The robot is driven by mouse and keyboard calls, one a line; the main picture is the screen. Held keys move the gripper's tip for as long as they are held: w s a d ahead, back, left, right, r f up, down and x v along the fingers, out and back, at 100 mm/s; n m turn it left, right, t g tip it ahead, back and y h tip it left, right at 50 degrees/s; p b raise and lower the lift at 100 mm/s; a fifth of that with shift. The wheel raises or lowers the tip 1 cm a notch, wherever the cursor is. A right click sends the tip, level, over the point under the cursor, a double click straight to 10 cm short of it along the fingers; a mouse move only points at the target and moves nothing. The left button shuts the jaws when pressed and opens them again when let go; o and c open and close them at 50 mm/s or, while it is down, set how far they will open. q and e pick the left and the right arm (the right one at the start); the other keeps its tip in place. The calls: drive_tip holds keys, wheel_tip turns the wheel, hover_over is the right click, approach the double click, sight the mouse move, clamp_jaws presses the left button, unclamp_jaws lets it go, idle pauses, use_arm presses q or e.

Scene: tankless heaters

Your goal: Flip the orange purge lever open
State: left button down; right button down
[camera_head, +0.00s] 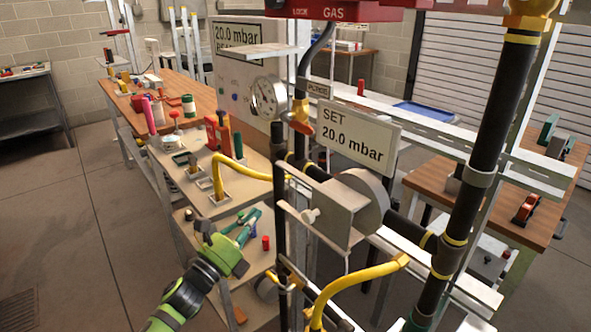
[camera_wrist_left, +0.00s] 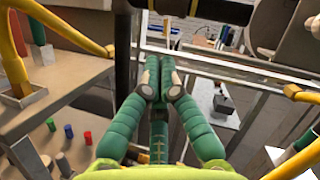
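The orange lever (camera_head: 301,126) sits on a brass valve (camera_head: 300,108), just right of the pressure gauge in the head view. I cannot make it out in the left wrist view. My left gripper (camera_head: 254,214) is low and to the left of the lever, well apart from it, above a bench shelf. Its green fingers (camera_wrist_left: 161,72) lie close together at the tips in the wrist view, with nothing seen between them. My right gripper is in neither view.
A dial gauge (camera_head: 267,97), black vertical pipe (camera_head: 497,120) and yellow hose (camera_head: 245,168) crowd the rig. A round grey regulator (camera_head: 362,200) stands below the "SET 20.0 mbar" sign (camera_head: 357,136). The floor at left (camera_head: 60,220) is clear.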

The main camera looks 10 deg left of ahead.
sight(290, 170)
use_arm(q)
drive_tip(key=s+d+r+m+h, duration=0.2)
drive_tip(key=r+m+h, duration=0.1)
drive_tip(key=r+m, duration=0.2)
drive_tip(key=s+d+r+m+h, duration=0.2)
drive_tip(key=r+m+h, duration=0.1)
drive_tip(key=r+m, duration=0.2)
drive_tip(key=shift+r+g+b, duration=0.3)
drive_tip(key=shift+r+b, duration=0.05)
drive_tip(key=shift+r, duration=0.6)
drive_tip(key=p+x, duration=0.3)
drive_tip(key=x, duration=0.5)
drive_tip(key=shift+w+d+r, duration=0.1)
drive_tip(key=shift+d+r, duration=0.05)
drive_tip(key=shift+r, duration=0.15)
drive_tip(key=shift+w+d+r+p, duration=0.2)
drive_tip(key=shift+w+d+p, duration=0.25)
drive_tip(key=shift+w, duration=0.1)
drive_tip(key=shift+w, duration=0.1)
